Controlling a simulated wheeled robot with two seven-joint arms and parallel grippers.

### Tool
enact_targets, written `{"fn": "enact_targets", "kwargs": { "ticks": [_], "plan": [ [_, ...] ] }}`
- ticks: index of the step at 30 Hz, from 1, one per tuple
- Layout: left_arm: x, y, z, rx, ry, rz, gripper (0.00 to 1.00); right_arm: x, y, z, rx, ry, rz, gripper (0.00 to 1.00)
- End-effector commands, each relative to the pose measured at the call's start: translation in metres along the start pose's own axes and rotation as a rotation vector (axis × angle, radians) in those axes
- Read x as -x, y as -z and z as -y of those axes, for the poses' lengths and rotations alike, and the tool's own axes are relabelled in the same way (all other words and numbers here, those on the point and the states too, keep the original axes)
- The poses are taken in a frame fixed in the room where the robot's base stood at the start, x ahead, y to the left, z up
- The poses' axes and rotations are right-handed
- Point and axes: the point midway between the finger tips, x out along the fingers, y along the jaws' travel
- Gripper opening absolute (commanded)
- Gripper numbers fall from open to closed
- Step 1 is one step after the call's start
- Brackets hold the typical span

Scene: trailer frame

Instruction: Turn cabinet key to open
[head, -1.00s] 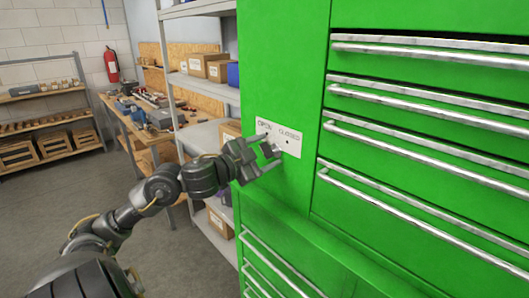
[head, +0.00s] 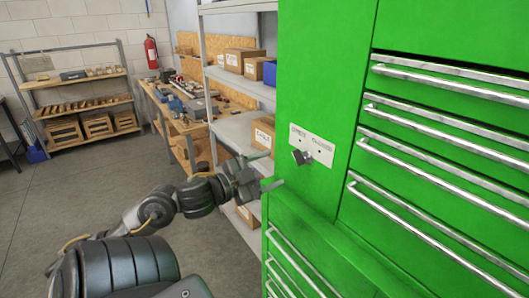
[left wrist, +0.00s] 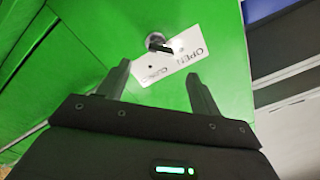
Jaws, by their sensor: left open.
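A white plate (head: 322,152) marked OPEN and CLOSED is on the green cabinet's (head: 312,80) front panel. The plate (left wrist: 176,64) and the grey key (left wrist: 158,42) also show in the left wrist view, beyond the fingers. My left gripper (head: 272,169) is open and empty, left of and a little below the key and apart from it. Its two fingers (left wrist: 158,72) are spread in the left wrist view. My right gripper is not in view.
Cabinet drawers with long metal handles (head: 440,130) are right of the plate, and more drawers (head: 290,265) lie below. A grey shelf with cardboard boxes (head: 262,135) stands close behind my left gripper. The floor (head: 60,215) at left is clear.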

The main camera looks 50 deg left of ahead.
Motion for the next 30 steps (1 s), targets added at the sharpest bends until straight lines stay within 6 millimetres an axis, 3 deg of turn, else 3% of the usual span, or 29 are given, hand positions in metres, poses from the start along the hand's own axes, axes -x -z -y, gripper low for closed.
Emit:
{"fn": "enact_targets", "kwargs": {
  "ticks": [4, 25, 28, 30],
  "plan": [
    [0.007, 0.001, 0.001, 0.000, 0.002, 0.003, 0.65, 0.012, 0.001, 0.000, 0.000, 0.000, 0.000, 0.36],
    [0.009, -0.001, 0.000, -0.001, 0.004, 0.003, 0.65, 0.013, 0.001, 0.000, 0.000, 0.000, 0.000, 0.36],
    [0.009, -0.010, -0.007, 0.020, 0.011, 0.036, 0.65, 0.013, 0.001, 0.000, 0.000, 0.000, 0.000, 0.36],
    [0.012, -0.028, -0.022, 0.062, 0.018, 0.104, 0.65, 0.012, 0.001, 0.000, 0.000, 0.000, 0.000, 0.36]
  ]
}}
